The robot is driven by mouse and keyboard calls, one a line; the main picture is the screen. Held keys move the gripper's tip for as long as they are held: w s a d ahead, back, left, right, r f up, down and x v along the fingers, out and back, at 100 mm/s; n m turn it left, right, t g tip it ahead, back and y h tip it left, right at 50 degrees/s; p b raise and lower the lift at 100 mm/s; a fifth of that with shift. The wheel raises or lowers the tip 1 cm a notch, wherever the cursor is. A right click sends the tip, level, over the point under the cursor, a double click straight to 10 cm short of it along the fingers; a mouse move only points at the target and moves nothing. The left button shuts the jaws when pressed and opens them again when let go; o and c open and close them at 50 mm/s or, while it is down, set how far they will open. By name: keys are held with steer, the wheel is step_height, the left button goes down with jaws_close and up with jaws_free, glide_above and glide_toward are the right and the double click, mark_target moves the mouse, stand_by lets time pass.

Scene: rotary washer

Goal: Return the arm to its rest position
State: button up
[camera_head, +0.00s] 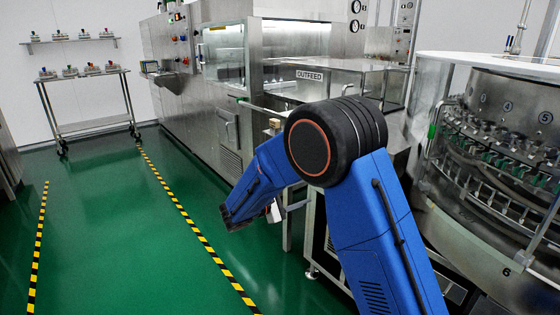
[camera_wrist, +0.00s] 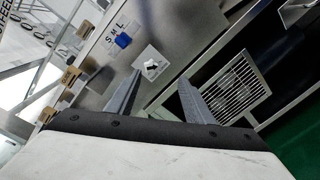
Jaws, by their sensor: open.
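My blue arm rises from the bottom right in the head view, bends at a large black joint and reaches down to the left. My gripper is mostly hidden behind the arm in the head view. In the wrist view my gripper (camera_wrist: 158,100) shows two grey fingers spread apart with nothing between them. Beyond the fingers is a steel machine panel with a white switch plate (camera_wrist: 151,66), a blue knob (camera_wrist: 123,40) marked S M L, and a vent grille (camera_wrist: 238,90). The fingers appear apart from the panel.
A steel machine (camera_head: 200,80) with an OUTFEED sign (camera_head: 310,76) stands behind the arm. The round rotary washer (camera_head: 490,150) is close on the right. A wheeled cart (camera_head: 90,100) stands at the back left. Green floor (camera_head: 100,220) with striped tape is clear at left.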

steer(key=s+d+r+m+g+y, duration=0.3)
steer(key=s+d+g, duration=0.1)
steer(key=s+d, duration=0.6)
steer(key=s+d+r+m+g+y, duration=0.2)
steer(key=s+d+r+m+g, duration=0.15)
steer(key=s+d, duration=0.75)
steer(key=s+a+f+m+t+y, duration=0.1)
steer(key=s+m+y, duration=0.2)
steer(key=s, duration=0.9)
steer(key=s+a+m+t+y, duration=0.1)
steer(key=s+m+y, duration=0.3)
steer(key=s, duration=0.8)
steer(key=t+y, duration=0.1)
steer(key=y, duration=0.1)
steer(key=shift+a+f+y, duration=0.15)
steer(key=shift+f+y, duration=0.15)
steer(key=shift+f, duration=0.05)
